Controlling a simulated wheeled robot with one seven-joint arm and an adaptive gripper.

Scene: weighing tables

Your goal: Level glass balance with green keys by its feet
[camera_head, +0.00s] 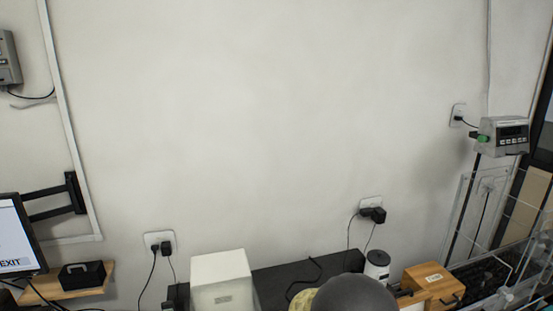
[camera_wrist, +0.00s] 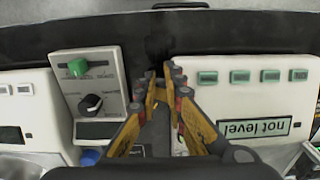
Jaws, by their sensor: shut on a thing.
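The balance with green keys (camera_wrist: 240,98) is a white body at the right of the wrist view. My gripper (camera_wrist: 163,76), with yellow fingers, is at this balance's left corner. Its fingertips are closed in on a small dark thing, which seems to be a foot of the balance; the fingers mostly hide it. The glass of this balance cannot be made out in the wrist view. The head view does not show my gripper.
Left of my gripper stands a grey box (camera_wrist: 90,85) with a green switch and black knob. In the head view, a white box (camera_head: 222,282) and a wooden box (camera_head: 433,287) stand by the wall.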

